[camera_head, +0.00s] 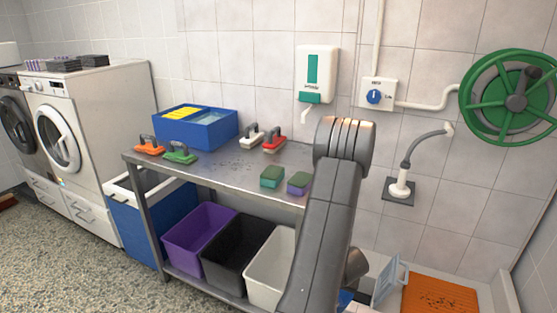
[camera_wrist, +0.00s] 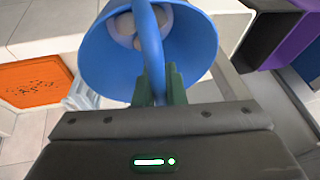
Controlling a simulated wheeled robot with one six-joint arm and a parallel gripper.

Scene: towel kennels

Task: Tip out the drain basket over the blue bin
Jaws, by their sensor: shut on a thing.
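My gripper (camera_wrist: 159,88) has dark green fingers and is shut on the upright loop handle of a blue basket (camera_wrist: 103,62), which looks like the drain basket. Its open mouth faces the wrist camera, and pale rounded shapes show inside; I cannot tell what they are. In the head view only a sliver of blue (camera_head: 346,298) shows beside my arm, and the gripper is hidden behind the arm. The blue bin (camera_head: 138,228) stands on the floor at the left end of the metal table, with a white rim, apart from the gripper.
The metal table (camera_head: 215,172) carries brushes, sponges and a blue divided box (camera_head: 205,135). Purple (camera_head: 195,240), black (camera_head: 235,258) and white (camera_head: 272,270) bins stand on its lower shelf. Speckled floor is clear at left.

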